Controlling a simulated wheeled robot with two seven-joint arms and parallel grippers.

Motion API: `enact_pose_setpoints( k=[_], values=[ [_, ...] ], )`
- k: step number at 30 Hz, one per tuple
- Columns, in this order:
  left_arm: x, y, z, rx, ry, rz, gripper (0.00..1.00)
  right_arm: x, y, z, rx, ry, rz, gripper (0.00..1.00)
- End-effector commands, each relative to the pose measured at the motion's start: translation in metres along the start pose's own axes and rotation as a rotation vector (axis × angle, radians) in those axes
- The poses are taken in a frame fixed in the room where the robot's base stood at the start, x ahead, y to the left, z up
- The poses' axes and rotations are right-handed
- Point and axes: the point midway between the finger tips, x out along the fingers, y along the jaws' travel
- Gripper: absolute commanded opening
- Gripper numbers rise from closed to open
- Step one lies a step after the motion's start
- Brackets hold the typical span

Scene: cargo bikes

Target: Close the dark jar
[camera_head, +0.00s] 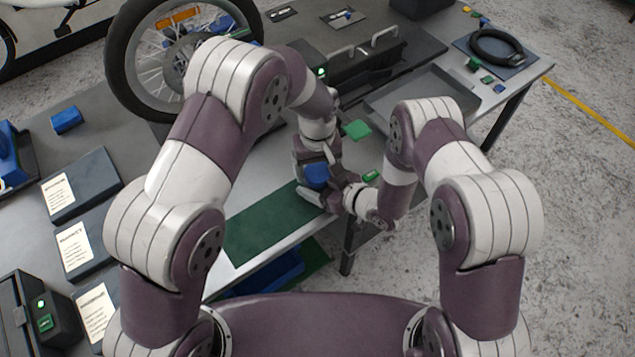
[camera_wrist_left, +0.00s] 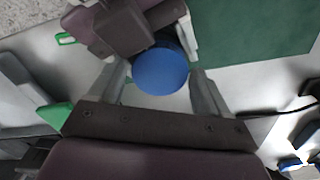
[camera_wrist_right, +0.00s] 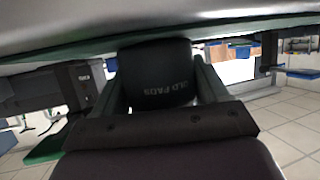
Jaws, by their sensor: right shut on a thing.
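The dark jar shows in the right wrist view (camera_wrist_right: 158,75) with the words "OLD PADS" on its side. My right gripper (camera_wrist_right: 158,95) is shut on it from the side. The blue round lid (camera_wrist_left: 160,72) is seen from above in the left wrist view, over the jar; whether it is fully seated I cannot tell. It also shows as blue in the head view (camera_head: 317,175). My left gripper (camera_wrist_left: 160,80) points down over the lid, its open fingers on either side, seemingly with small gaps. In the head view both grippers meet at the jar and largely hide it.
A dark green mat (camera_head: 265,222) lies beside the jar on the grey table. A bike wheel (camera_head: 178,60) stands behind my left arm. Small green pieces (camera_head: 357,129) lie near the grippers.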

Motion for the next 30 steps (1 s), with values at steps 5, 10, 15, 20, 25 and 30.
enact_pose_setpoints(
  k=[5,10,15,20,25,30],
  values=[
    [0.000,0.000,0.000,0.000,0.000,0.000,0.89,0.000,0.000,0.000,-0.001,0.000,0.000,0.00],
    [-0.008,0.001,0.000,0.001,0.001,0.001,0.89,0.000,0.000,0.000,-0.001,0.000,0.000,0.00],
    [-0.033,0.001,0.000,0.001,0.002,0.003,0.89,0.000,0.000,0.000,-0.001,0.000,0.000,0.00],
    [-0.045,0.000,0.000,0.000,0.000,0.001,0.89,0.000,0.000,0.000,0.000,0.000,0.000,0.00],
    [-0.045,0.000,0.000,0.000,0.000,0.000,0.89,0.000,0.000,0.000,0.000,0.000,0.000,0.00],
    [-0.045,0.000,0.000,0.000,0.000,0.000,1.00,0.000,0.000,0.000,-0.001,0.000,0.000,0.00]
  ],
)
